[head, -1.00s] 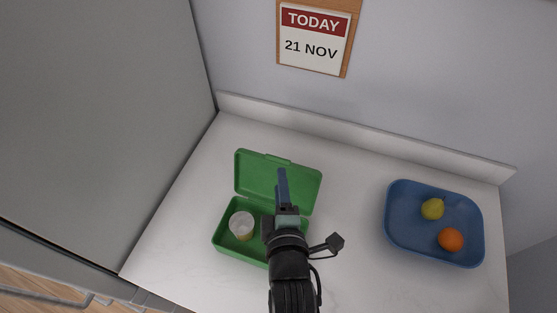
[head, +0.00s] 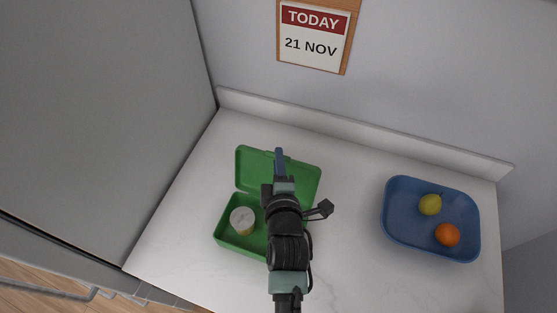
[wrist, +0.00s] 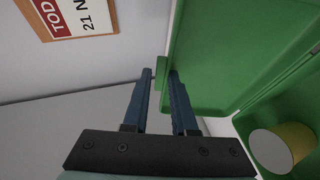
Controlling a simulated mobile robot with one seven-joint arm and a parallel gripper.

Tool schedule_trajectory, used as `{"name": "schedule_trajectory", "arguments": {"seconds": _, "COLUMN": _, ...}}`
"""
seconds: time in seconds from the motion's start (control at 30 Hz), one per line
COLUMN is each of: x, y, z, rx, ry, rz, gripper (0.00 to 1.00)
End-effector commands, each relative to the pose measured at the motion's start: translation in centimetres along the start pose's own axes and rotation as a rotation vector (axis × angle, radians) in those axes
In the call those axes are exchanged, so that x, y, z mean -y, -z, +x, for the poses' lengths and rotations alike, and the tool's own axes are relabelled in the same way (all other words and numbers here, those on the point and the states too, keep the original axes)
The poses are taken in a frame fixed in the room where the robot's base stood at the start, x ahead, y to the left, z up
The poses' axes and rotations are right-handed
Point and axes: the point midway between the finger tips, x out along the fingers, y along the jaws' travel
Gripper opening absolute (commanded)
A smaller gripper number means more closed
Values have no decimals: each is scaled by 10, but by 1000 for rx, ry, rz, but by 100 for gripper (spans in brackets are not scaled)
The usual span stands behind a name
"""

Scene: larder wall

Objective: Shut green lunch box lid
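The green lunch box (head: 228,238) sits on the counter with its lid (head: 255,170) raised at the back, hinged open. A round container with a pale top (head: 242,216) stands inside the box at the left; it also shows in the wrist view (wrist: 272,150). My gripper (head: 279,153) reaches over the box to the lid's far edge. In the wrist view my gripper (wrist: 160,74) has its two blue fingers apart, one on each side of the lid's edge near a small tab. The lid (wrist: 215,55) fills the upper right there. My arm hides the box's right part.
A blue tray (head: 391,215) with a yellow fruit (head: 430,205) and an orange (head: 447,235) lies to the right. A wall calendar (head: 311,45) hangs behind. A tall grey panel (head: 100,110) stands at the left. The counter between box and tray is clear.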

Motion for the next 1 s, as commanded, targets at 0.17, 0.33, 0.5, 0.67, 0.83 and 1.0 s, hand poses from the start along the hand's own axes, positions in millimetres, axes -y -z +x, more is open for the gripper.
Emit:
{"name": "schedule_trajectory", "arguments": {"seconds": 0.17, "x": 0, "y": 0, "z": 0, "rx": 0, "ry": -1, "rz": 0, "gripper": 0}}
{"name": "schedule_trajectory", "arguments": {"seconds": 0.33, "x": -1, "y": 0, "z": 0, "rx": 0, "ry": -3, "rz": 0, "gripper": 0}}
{"name": "schedule_trajectory", "arguments": {"seconds": 0.5, "x": -2, "y": 0, "z": 0, "rx": 0, "ry": -4, "rz": 0, "gripper": 0}}
{"name": "schedule_trajectory", "arguments": {"seconds": 0.67, "x": -2, "y": 0, "z": 0, "rx": 0, "ry": -4, "rz": 0, "gripper": 0}}
{"name": "schedule_trajectory", "arguments": {"seconds": 0.83, "x": -2, "y": 0, "z": 0, "rx": 0, "ry": -5, "rz": 0, "gripper": 0}}
{"name": "schedule_trajectory", "arguments": {"seconds": 1.0, "x": -2, "y": 0, "z": 0, "rx": 0, "ry": -5, "rz": 0, "gripper": 0}}
